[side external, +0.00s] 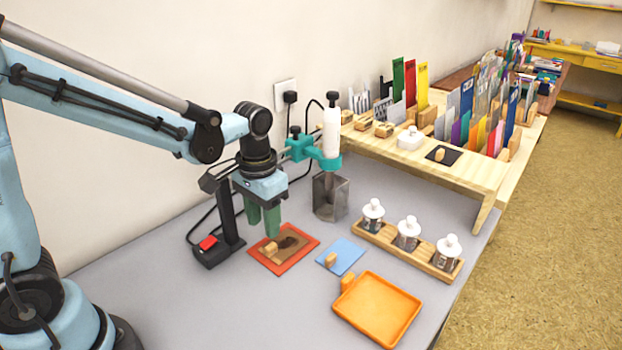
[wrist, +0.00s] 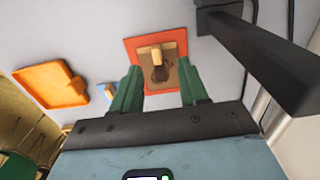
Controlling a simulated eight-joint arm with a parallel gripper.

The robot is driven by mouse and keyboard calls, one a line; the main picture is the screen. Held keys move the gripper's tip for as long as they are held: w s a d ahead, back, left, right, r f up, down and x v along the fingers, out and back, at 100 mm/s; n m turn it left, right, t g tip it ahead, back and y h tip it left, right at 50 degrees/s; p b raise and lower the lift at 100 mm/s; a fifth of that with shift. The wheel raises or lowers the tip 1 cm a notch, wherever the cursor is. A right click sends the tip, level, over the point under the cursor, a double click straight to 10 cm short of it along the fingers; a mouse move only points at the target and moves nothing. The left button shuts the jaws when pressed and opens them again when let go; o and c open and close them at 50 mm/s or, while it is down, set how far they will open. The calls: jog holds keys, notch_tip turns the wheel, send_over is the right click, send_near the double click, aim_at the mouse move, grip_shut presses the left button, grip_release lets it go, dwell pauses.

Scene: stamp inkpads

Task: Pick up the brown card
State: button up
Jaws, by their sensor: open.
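The brown card (side external: 291,243) lies on a red-orange square pad on the grey table, with a dark brown patch on it and a small wooden block (side external: 271,248) standing at its left end. In the wrist view the brown card (wrist: 173,73) shows between my fingers, with the wooden block (wrist: 156,54) at its far part. My gripper (side external: 263,222) has green fingers pointing down, above the card's rear left side. In the wrist view my gripper (wrist: 163,90) is open, with nothing between its fingertips.
A blue card (side external: 345,254) with a wooden block lies right of the red-orange pad (side external: 257,255). An orange tray (side external: 377,308) is in front. A black stand (side external: 225,225) with a red button is close left of my gripper; a metal cup (side external: 330,196) stands behind. White-capped bottles (side external: 407,233) stand right.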

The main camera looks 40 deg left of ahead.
aim_at(268, 247)
jog(key=shift+d+f, duration=0.15)
jog(key=shift+f, duration=1.35)
jog(key=shift+d+f, duration=0.15)
jog(key=shift+f, duration=1.35)
jog(key=shift+c, duration=0.2)
grip_shut()
